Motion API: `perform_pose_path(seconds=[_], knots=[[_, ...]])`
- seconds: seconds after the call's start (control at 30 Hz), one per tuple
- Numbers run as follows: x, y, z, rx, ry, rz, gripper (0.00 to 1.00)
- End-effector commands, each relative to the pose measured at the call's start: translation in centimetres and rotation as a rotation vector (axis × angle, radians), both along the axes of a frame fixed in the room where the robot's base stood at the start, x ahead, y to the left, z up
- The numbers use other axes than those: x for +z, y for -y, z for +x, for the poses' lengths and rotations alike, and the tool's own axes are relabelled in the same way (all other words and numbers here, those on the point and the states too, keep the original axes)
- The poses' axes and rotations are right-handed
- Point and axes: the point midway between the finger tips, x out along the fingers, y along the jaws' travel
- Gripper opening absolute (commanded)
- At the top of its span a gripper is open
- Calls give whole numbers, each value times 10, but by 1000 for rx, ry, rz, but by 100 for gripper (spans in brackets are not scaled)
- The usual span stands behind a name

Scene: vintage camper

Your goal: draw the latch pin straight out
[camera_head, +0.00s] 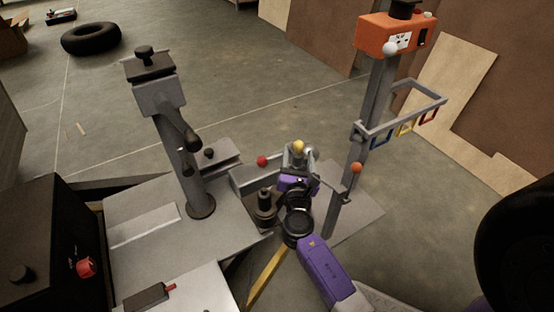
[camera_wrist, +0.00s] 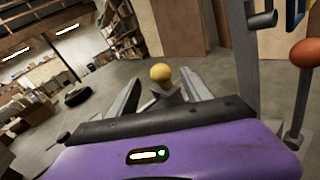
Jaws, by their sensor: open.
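A yellow ball knob (camera_head: 298,146), which looks like the head of the latch pin, stands on a grey metal fitting in the head view. It also shows in the wrist view (camera_wrist: 161,72), in line with the gap between my fingers. My gripper (camera_head: 297,163) is open, with its purple body just in front of the knob. In the wrist view the fingers of my gripper (camera_wrist: 162,88) spread to either side below the knob. I cannot tell whether they touch it. The pin's shaft is hidden.
A red ball knob (camera_head: 262,161) is left of my gripper, and an orange ball knob (camera_head: 356,167) is on the right by a grey post (camera_head: 371,110). A dark cylindrical fitting (camera_head: 264,208) stands close on the left. A tall grey column (camera_head: 178,150) rises farther left.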

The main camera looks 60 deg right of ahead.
Motion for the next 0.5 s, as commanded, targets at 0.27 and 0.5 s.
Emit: perform_pose_path(seconds=[0.27, 0.5], knots=[[1, 26, 10, -6, -5, -9, 57], [-2, 56, 21, -7, -3, -8, 57]])
